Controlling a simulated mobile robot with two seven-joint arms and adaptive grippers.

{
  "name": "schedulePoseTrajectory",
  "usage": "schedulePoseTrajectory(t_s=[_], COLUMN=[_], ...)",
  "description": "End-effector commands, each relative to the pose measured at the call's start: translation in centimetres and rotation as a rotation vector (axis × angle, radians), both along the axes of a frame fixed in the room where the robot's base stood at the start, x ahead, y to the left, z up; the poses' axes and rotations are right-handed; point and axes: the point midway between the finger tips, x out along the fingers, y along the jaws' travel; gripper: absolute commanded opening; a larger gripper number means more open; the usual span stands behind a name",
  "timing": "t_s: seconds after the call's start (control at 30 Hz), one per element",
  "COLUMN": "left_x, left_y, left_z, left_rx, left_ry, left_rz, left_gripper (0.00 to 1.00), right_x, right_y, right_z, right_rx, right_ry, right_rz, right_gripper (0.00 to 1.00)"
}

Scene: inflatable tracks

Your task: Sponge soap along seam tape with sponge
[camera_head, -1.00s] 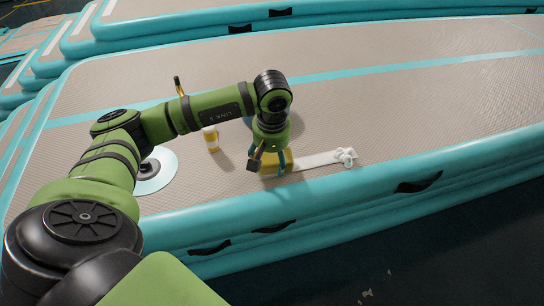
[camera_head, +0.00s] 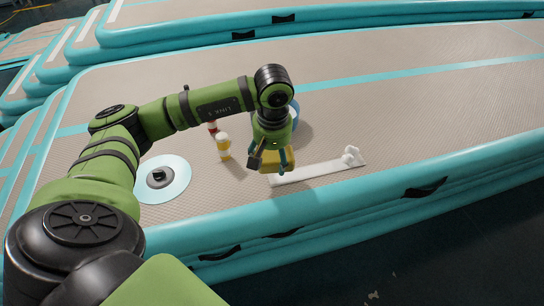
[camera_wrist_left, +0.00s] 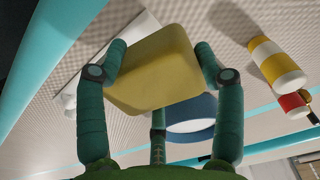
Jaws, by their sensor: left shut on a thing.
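My left gripper (camera_head: 270,164) is shut on a yellow sponge (camera_head: 262,159). In the left wrist view the sponge (camera_wrist_left: 155,68) sits between the green fingers (camera_wrist_left: 160,75). The white seam tape strip (camera_head: 312,172) lies on the beige deck, just below and right of the sponge, with its left end in view. The sponge looks raised off the deck, clear of the strip. A lumpy white clump (camera_head: 352,156), perhaps foam, is at the strip's right end. My right gripper is not in view.
A round valve disc (camera_head: 178,180) is at left. The deck right of the strip is clear.

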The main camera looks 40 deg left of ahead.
Motion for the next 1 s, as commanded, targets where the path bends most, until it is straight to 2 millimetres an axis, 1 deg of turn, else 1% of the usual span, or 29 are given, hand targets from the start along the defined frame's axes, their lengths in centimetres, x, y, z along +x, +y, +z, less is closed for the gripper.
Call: schedulePoseTrajectory(t_s=[0.03,0.33,0.53,1.0], left_x=[0.0,-0.2,-0.3,-0.3], left_y=[0.0,0.0,-0.1,0.0], left_z=[0.9,3.3,3.5,3.4], left_rx=[0.001,-0.001,-0.001,-0.001], left_ry=[-0.001,-0.002,-0.001,-0.001], left_rz=[0.002,0.010,0.012,0.012], left_gripper=[0.42,0.42,0.42,0.42], right_x=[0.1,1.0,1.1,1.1], right_y=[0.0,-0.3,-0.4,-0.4], right_z=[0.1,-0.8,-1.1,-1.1], right_rx=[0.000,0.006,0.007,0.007], right_ry=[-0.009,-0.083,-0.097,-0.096], right_rz=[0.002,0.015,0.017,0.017], right_gripper=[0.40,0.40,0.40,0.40])
